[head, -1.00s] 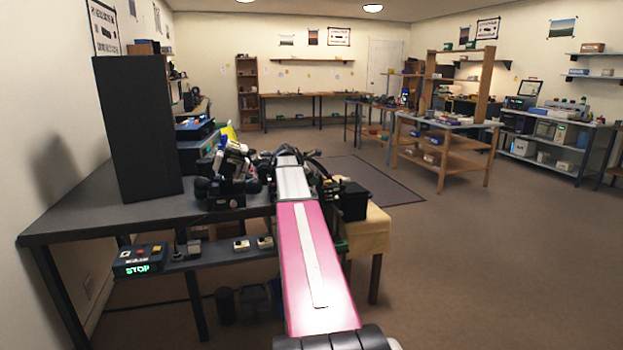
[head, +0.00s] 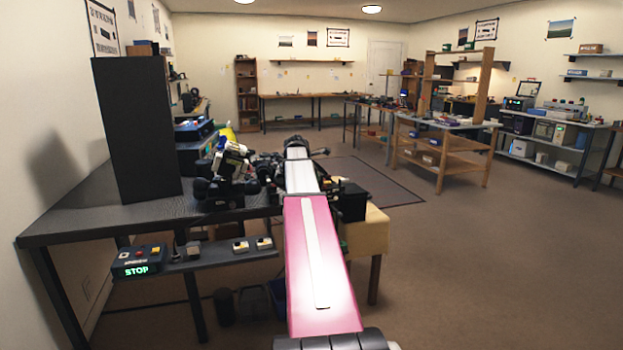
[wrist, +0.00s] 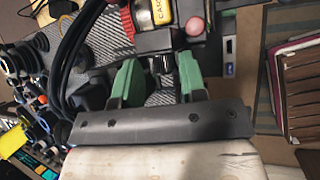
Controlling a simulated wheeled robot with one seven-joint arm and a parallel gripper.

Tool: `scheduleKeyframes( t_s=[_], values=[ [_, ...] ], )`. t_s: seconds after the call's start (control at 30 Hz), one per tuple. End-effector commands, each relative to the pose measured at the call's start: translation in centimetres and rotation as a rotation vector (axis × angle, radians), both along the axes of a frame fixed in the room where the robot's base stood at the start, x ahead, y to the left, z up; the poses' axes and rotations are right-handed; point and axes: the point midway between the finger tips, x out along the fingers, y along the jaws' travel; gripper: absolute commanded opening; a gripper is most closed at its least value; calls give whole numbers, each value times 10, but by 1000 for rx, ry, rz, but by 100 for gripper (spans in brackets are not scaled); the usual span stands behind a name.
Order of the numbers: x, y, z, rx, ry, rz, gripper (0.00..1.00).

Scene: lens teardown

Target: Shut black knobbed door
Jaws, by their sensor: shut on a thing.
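In the wrist view, my gripper (wrist: 160,72) has two green fingertips on either side of a dark part (wrist: 154,42). That part lies below a yellow-labelled cylinder (wrist: 155,12). I cannot tell whether it belongs to the black knobbed door. A round pinkish knob-like thing (wrist: 195,26) shows just beyond the right fingertip. In the head view, a tall plain black panel or cabinet (head: 138,128) stands upright on the left of the dark bench; no knob shows on it. My arm hides the fingertips in the head view.
The dark bench (head: 75,212) carries dark gear (head: 222,190) beside my arm. A box with a lit STOP sign (head: 138,265) sits on the lower shelf. A black box (head: 350,200) stands right of my arm. Brown floor is open farther right. Black cables (wrist: 85,40) run left of my fingers.

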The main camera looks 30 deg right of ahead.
Motion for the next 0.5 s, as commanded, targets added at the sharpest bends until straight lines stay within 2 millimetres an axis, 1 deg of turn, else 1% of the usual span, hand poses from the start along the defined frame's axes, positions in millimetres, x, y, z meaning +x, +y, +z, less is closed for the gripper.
scheduleKeyframes(
  t_s=[0.03, 0.5],
  values=[
    [-1, -5, 3, 46, -13, -5, 15],
    [-7, -33, 12, 479, -115, -3, 15]
  ],
)
